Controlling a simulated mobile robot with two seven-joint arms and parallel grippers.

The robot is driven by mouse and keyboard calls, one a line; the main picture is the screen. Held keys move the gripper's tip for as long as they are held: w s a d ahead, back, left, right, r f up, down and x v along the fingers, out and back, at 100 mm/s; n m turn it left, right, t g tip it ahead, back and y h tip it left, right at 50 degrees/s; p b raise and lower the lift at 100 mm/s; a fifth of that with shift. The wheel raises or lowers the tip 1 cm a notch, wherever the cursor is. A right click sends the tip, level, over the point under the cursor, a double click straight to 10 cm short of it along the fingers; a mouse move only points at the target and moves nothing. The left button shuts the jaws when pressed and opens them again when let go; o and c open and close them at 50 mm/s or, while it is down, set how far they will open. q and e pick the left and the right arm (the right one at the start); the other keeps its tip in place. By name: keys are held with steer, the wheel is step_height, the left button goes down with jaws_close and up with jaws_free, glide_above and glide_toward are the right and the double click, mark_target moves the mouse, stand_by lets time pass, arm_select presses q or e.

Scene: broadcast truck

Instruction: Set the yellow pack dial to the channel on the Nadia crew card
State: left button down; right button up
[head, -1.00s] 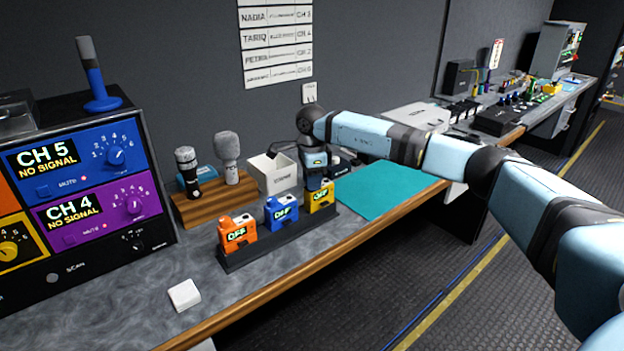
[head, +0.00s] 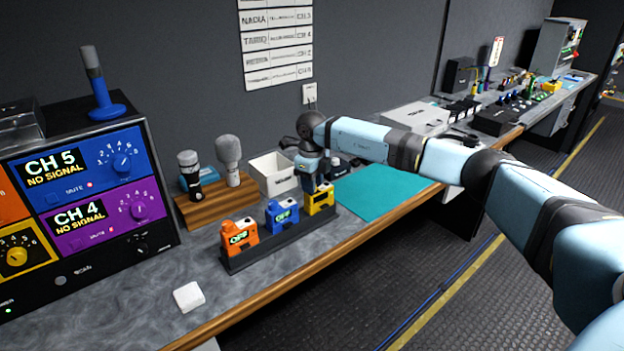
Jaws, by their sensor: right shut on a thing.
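The yellow pack (head: 320,201) stands at the right end of a dark rack, behind the blue and orange packs. My right gripper (head: 314,187) points down at the top of the yellow pack and is shut on what looks like its dial. The fingertips are small and the dial is hidden, so its setting cannot be read. The Nadia crew card (head: 275,18) is on the wall; its channel is blurred now and looks like CH 3. My left gripper is out of view.
The orange pack (head: 239,237) and blue pack (head: 282,215) share the rack (head: 262,254). A white bin (head: 272,174) and microphones on a wooden stand (head: 205,206) are close behind. A teal mat (head: 385,190) lies clear to the right.

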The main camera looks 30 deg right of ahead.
steer(key=m+p, duration=0.1)
steer(key=m, duration=0.2)
steer(key=shift+r+m, duration=0.1)
steer(key=shift+m, duration=0.3)
steer(key=m+p, duration=0.1)
steer(key=m, duration=0.2)
steer(key=shift+m+p, duration=0.4)
steer(key=shift+m, duration=0.4)
steer(key=o, duration=0.9)
steer(key=shift+o, duration=0.2)
